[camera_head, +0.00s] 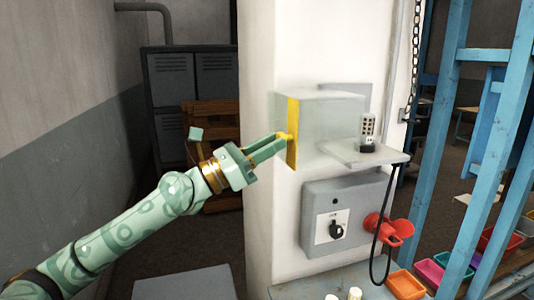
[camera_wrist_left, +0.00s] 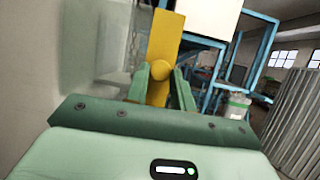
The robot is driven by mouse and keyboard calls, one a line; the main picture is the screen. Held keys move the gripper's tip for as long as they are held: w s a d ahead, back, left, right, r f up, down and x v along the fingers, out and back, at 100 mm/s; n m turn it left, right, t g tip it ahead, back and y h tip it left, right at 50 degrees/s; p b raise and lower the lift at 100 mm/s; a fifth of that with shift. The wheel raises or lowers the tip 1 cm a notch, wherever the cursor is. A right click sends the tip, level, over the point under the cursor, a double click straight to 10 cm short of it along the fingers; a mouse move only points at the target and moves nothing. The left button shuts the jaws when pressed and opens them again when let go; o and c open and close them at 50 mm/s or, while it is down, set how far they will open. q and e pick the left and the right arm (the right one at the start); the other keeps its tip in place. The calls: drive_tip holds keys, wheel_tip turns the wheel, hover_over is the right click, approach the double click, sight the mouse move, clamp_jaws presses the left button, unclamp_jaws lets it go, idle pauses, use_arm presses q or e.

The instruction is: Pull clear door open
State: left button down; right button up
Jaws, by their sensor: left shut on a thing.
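The clear door (camera_head: 330,118) is a see-through panel on the white column, with a yellow strip (camera_head: 292,150) along its left edge. A small round yellow knob (camera_wrist_left: 182,66) sits on that strip, which also shows in the left wrist view (camera_wrist_left: 163,40). My left gripper (camera_head: 282,141) reaches in from the left and is shut on the knob, its two green fingers (camera_wrist_left: 161,78) on either side of it. I cannot tell how far the door stands open. My right gripper is not in view.
Below are a grey switch box (camera_head: 342,213) and a red fitting (camera_head: 388,230) with a black cable. Blue posts (camera_head: 490,140) stand at the right. Coloured bins (camera_head: 407,285) lie low right.

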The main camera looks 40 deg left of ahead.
use_arm(q)
drive_tip(key=shift+a+r, duration=0.1)
drive_tip(key=c, duration=1.6)
unclamp_jaws()
drive_tip(key=o, duration=0.4)
drive_tip(key=shift+w, duration=0.1)
drive_tip(key=b+v, duration=0.3)
drive_tip(key=v, duration=1.3)
